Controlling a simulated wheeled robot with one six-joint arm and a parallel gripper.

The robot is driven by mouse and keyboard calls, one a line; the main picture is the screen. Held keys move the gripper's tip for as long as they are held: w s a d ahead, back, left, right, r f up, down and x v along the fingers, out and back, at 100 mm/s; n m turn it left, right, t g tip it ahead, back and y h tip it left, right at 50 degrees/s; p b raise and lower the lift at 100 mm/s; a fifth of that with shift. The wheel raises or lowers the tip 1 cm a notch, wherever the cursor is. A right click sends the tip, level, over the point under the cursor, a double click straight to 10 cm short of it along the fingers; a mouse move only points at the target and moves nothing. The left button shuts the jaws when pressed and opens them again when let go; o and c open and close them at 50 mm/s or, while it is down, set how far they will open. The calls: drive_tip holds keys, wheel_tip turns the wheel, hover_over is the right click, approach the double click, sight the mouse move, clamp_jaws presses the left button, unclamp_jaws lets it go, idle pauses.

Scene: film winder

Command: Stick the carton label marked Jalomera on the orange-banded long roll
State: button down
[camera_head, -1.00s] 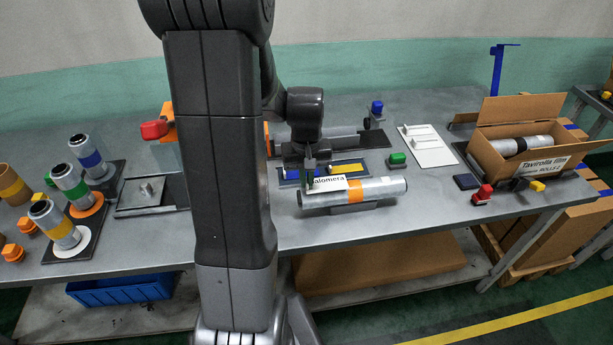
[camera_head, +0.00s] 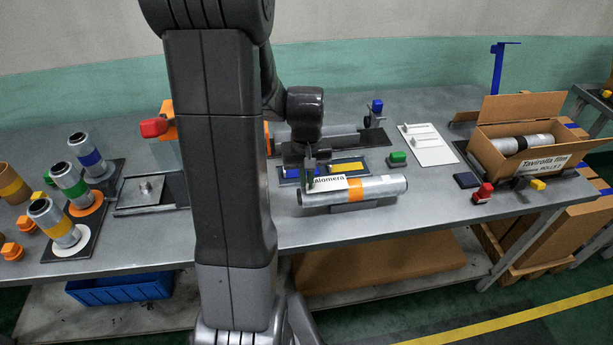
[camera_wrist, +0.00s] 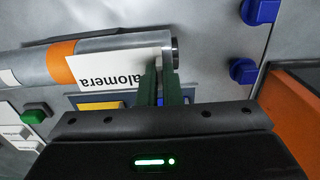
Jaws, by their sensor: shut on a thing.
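The orange-banded long roll (camera_head: 386,186) lies on its side on a low cradle near the table's front edge. Its orange band also shows in the wrist view (camera_wrist: 62,62). The white carton label (camera_head: 327,184) shows the letters "alomera"; its first letter is hidden by a finger. In the wrist view the label (camera_wrist: 105,72) appears upside down. My gripper (camera_head: 309,180) is shut on the label's left end and holds it over the roll's left half, beside the orange band. I cannot tell whether the label touches the roll.
An open carton (camera_head: 487,157) with a black-banded roll stands at the right. A tray with a yellow block (camera_head: 346,168) is behind the roll. A green block (camera_head: 397,158) and a white plate (camera_head: 428,146) lie further right. Several upright banded rolls stand at the left.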

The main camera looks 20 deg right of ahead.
drive_tip(key=shift+f, duration=0.4)
idle(0.5)
drive_tip(key=c, duration=1)
unclamp_jaws()
drive_tip(key=shift+o, duration=0.2)
drive_tip(key=shift+r, duration=0.15)
drive_tip(key=shift+r+p, duration=2.45)
drive_tip(key=shift+r, duration=1)
drive_tip(key=shift+f, duration=0.15)
drive_tip(key=shift+f+b, duration=2.7)
drive_tip(key=shift+f, duration=0.75)
